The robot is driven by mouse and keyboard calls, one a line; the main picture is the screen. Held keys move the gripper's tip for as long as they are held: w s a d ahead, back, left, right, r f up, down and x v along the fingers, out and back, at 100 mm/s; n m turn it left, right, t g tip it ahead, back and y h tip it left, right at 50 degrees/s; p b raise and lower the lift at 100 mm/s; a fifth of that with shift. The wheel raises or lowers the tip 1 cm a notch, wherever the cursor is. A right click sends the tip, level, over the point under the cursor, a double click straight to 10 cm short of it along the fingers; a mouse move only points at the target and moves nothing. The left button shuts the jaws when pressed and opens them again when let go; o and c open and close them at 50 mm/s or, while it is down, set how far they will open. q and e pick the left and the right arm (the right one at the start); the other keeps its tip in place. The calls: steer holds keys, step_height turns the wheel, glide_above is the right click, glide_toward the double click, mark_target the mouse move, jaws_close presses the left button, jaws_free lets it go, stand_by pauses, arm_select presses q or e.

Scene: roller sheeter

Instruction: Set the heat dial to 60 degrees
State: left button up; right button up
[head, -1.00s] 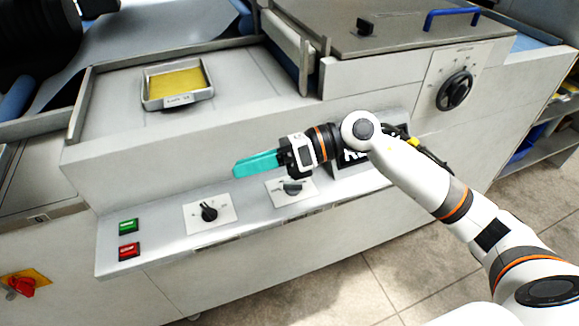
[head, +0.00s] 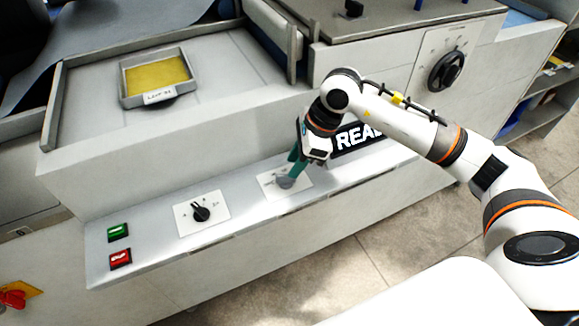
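Several dials show, and their labels are too small to read, so I cannot tell by lettering which is the heat dial. A grey knob (head: 285,183) sits on a white plate on the front ledge, below my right gripper (head: 292,175). The gripper's teal fingers point down and their tips are at this knob, partly hiding it. I cannot tell whether they are closed on it. A black knob (head: 201,213) is on a second ledge plate to the left. A large black dial (head: 446,71) is on the upright panel at the right. My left gripper is out of view.
A green button (head: 118,232) and a red button (head: 120,258) are at the ledge's left end. A display (head: 352,138) reading "REA..." is partly behind my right arm. A tray (head: 157,75) with a yellow content stands on the machine top. A red knob (head: 12,299) is at lower left.

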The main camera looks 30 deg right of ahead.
mark_target(286, 179)
steer(key=shift+x, duration=2)
jaws_close()
